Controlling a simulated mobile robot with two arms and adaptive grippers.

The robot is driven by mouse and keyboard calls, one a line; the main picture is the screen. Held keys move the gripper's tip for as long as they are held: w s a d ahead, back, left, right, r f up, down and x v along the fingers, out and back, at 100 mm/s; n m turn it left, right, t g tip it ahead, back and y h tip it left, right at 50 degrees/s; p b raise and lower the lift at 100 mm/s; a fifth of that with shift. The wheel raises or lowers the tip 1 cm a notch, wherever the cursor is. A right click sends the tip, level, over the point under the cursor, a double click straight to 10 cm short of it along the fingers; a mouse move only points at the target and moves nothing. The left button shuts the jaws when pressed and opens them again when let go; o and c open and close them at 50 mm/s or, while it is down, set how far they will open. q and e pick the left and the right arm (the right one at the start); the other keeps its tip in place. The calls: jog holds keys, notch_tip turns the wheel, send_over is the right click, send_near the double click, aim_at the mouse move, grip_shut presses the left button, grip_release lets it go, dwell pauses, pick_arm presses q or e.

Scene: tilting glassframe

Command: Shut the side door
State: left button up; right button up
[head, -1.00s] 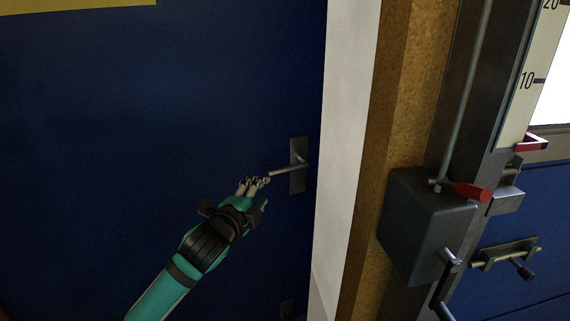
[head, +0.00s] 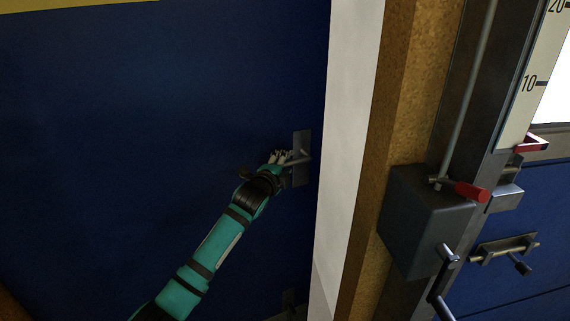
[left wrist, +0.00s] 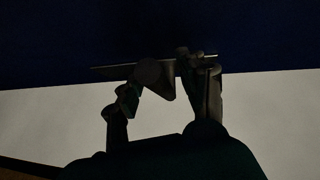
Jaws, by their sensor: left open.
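The blue side door (head: 150,130) fills the left of the head view. Its metal lever handle (head: 298,160) sits on an upright grey plate (head: 303,140) near the door's right edge. My left gripper (head: 281,157) is open, with its fingers at the lever's left end; whether they touch it I cannot tell. In the dark left wrist view my left gripper (left wrist: 178,75) has its fingers apart, overlapping the metal of the handle and partly hiding it. The blue door also shows there (left wrist: 60,35). My right gripper is not in view.
A white upright strip (head: 349,130) and a brown post (head: 405,90) stand right of the door. Beyond them are a grey box (head: 425,220) with a red-gripped lever (head: 472,192), a numbered scale (head: 530,75) and a blue panel with a latch (head: 505,248).

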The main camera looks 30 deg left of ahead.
pick_arm(q)
grip_shut()
jog(key=shift+f, duration=0.15)
dwell(0.4)
